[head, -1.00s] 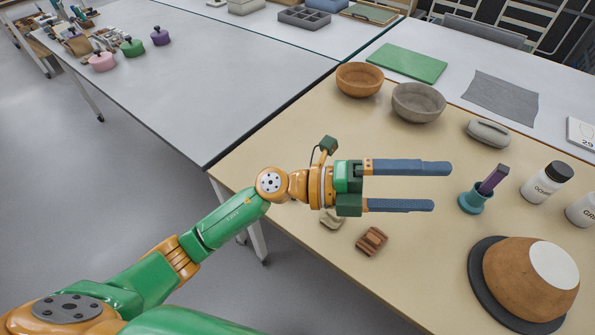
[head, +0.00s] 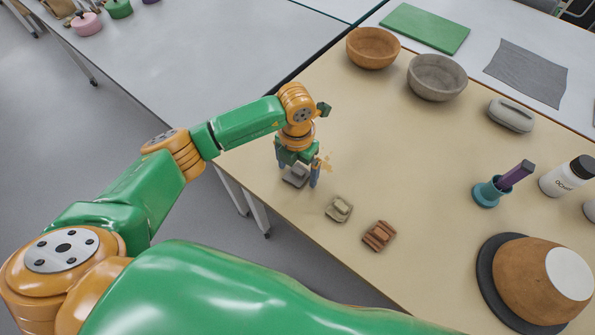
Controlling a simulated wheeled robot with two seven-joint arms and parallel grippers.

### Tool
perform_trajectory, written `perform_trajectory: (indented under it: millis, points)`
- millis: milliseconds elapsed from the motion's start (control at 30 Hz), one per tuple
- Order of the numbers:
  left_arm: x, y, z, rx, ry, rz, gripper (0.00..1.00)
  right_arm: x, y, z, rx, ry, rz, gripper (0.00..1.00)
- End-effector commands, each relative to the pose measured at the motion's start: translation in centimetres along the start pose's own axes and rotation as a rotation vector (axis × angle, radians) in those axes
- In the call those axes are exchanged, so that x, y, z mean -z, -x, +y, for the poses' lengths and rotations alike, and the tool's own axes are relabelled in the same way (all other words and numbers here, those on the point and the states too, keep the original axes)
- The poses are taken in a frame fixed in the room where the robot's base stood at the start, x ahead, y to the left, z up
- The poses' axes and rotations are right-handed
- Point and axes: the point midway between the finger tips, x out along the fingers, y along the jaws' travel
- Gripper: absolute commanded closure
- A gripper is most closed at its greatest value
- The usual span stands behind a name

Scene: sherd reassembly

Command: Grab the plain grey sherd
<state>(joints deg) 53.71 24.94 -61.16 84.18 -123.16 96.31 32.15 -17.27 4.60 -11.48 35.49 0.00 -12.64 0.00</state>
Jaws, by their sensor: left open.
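The plain grey sherd (head: 295,177) lies on the tan table near its left edge. It seems to rest on a small grey block or stand, but the two are hard to tell apart. My left gripper (head: 299,170) points down over it, open, with one blue-grey finger to the left of the sherd and the other to its right. I cannot tell whether the fingers touch it. A beige-grey sherd (head: 339,208) and a reddish-brown striped sherd (head: 379,236) lie to the right and nearer. My right gripper is out of view.
An orange-brown bowl (head: 371,48) and a grey bowl (head: 436,77) stand at the back. A teal holder (head: 487,192), a white jar (head: 563,178) and an upturned brown bowl (head: 530,279) on a dark disc stand at the right. The table's middle is clear.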

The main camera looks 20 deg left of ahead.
Motion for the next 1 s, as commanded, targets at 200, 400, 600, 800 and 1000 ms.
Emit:
perform_trajectory:
  millis: [200, 400, 600, 800, 1000]
  points:
    - [0.0, 0.0, 0.0, 0.001, 0.0, -0.001, 0.35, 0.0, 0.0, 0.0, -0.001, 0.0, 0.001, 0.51]
    - [0.0, 0.1, 0.0, 0.001, 0.0, -0.001, 0.89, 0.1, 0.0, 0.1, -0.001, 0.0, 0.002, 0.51]
    - [0.0, 0.1, 0.0, 0.002, 0.0, -0.001, 0.94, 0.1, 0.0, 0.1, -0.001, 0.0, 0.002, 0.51]
    - [-0.1, 1.5, 0.0, 0.002, 0.001, -0.004, 0.94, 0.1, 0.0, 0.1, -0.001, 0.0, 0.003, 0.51]
    - [0.8, 5.7, -2.1, 0.002, -0.008, -0.008, 0.94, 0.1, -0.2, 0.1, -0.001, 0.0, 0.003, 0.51]
